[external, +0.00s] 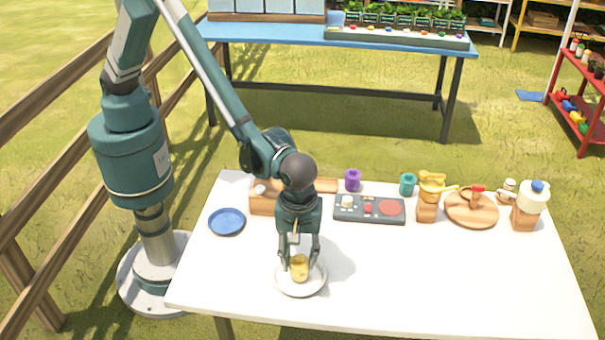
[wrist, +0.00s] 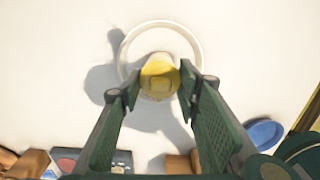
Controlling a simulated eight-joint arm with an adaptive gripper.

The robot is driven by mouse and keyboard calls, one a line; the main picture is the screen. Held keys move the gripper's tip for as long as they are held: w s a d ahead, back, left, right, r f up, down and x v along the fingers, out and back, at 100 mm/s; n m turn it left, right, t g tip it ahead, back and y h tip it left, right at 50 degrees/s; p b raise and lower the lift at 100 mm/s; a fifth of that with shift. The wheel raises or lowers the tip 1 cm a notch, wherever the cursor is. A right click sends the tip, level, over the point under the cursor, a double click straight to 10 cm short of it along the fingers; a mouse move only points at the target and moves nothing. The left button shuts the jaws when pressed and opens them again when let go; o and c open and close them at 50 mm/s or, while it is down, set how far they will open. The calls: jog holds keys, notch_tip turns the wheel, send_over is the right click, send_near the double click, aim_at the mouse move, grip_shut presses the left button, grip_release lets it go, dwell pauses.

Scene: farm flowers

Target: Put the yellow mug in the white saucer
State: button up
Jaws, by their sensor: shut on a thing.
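The yellow mug (external: 299,270) is between the fingers of my gripper (external: 299,260), which is shut on it. The white saucer (external: 300,291) lies near the front edge of the white table, directly below the mug. In the wrist view my gripper (wrist: 160,88) has one finger on each side of the yellow mug (wrist: 159,75). There the mug overlaps the lower part of the white saucer (wrist: 202,46), inside or over its rim. I cannot tell whether the mug's base touches the saucer.
A blue plate (external: 226,222) lies left of the saucer. A wooden box (external: 263,206), a grey button panel (external: 369,209), a purple mug (external: 352,180) and a teal mug (external: 408,184) stand farther back. Wooden figures and a round board (external: 471,211) are at right. The front right table is clear.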

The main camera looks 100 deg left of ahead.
jog(key=shift+f, duration=0.2)
jog(key=o, duration=0.9)
jog(key=shift+r, duration=0.15)
notch_tip(320, 180, up, 12)
jog(key=shift+r+p, duration=0.1)
jog(key=shift+p, duration=0.3)
dwell(0.5)
jog(key=shift+a, duration=0.1)
